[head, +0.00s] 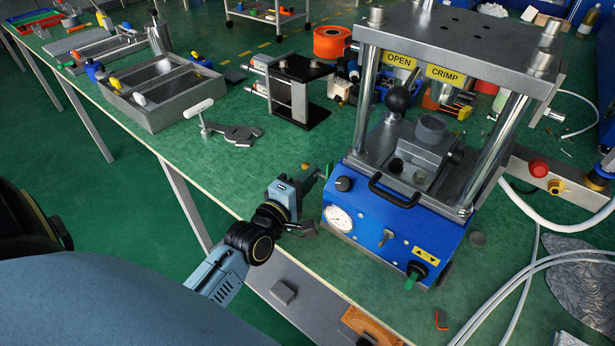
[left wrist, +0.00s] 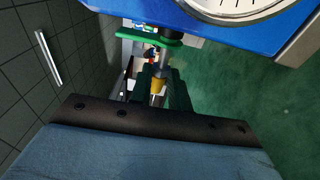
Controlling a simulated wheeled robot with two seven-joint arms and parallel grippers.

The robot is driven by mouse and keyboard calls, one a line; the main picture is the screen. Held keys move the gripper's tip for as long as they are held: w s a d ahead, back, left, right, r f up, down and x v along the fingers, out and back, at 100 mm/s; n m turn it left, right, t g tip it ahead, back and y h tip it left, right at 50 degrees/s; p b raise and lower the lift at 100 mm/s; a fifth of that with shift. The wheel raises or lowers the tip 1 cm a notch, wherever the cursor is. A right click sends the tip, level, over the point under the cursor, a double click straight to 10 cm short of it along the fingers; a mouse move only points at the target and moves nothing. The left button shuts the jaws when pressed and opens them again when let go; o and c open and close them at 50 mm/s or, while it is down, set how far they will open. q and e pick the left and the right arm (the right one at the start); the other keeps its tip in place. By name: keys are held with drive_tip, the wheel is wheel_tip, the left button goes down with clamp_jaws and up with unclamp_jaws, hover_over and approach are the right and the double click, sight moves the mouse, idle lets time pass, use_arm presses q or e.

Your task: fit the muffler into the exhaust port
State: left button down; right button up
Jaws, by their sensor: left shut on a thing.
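A green piece (left wrist: 150,37) lies just beyond the fingertips, close to the press. I cannot clearly make out the exhaust port or whether the muffler touches it. My right gripper is not in view.
The press has a pressure gauge (head: 339,218), a black handle (head: 395,193) and steel columns. A grey tray (head: 160,118), a clamp (head: 238,133) and a black stand (head: 300,112) stand to the left. White hoses (head: 528,268) run at right. Bench left of the gripper is clear.

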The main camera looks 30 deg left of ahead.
use_arm(q)
drive_tip(key=shift+s+d+p, duration=0.1)
drive_tip(key=shift+d+p, duration=1.2)
drive_tip(key=shift+p, duration=0.2)
idle(2.0)
